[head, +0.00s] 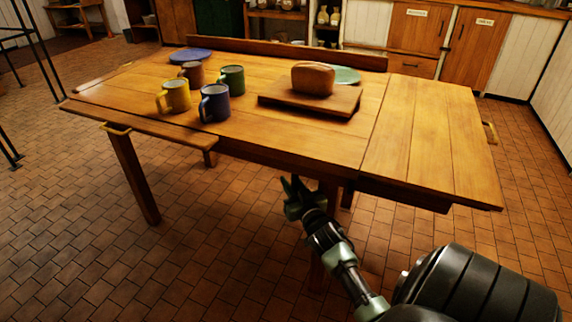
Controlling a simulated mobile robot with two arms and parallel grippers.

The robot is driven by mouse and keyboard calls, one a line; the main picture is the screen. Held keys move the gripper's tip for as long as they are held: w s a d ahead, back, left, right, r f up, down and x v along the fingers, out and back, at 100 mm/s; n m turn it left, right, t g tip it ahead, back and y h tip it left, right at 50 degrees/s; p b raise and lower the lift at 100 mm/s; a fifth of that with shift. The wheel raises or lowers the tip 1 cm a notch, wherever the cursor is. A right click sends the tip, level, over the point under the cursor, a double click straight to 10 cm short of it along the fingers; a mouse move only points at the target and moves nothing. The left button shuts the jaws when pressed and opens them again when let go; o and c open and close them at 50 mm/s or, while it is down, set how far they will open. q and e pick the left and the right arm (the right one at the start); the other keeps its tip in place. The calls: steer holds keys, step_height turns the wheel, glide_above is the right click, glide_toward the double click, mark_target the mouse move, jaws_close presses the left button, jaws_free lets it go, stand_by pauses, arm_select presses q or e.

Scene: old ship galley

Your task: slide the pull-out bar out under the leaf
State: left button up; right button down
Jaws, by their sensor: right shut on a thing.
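The wooden table (240,133) has a raised leaf (425,125) at its right end, level with the top. A dark pull-out bar (405,194) shows under the front edge of that leaf, running out from the table frame. My right gripper (291,183) is at the table's front edge, below the top and left of the leaf. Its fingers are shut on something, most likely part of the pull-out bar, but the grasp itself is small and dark. My left gripper is not in view.
Several mugs, such as the blue mug (215,103), stand on the table's left half. A loaf (313,78) sits on a board (330,101). A green plate (345,75) and a blue plate (190,55) lie behind. The tiled floor in front is clear.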

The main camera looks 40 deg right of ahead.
steer(key=shift+s+f, duration=0.15)
steer(key=shift+f, duration=0.1)
steer(key=c, duration=1.3)
jaws_free()
steer(key=shift+s+d, duration=0.1)
steer(key=shift+o, duration=0.2)
steer(key=shift+s+r, duration=0.1)
steer(key=shift+r, duration=0.1)
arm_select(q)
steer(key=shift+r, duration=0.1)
arm_select(e)
steer(key=shift+s, duration=0.25)
arm_select(q)
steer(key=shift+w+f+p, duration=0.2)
steer(key=shift+p, duration=0.6)
arm_select(e)
steer(key=v, duration=0.7)
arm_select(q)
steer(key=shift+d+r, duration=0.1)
arm_select(e)
steer(key=shift+a+f, duration=0.1)
steer(key=shift+a, duration=0.1)
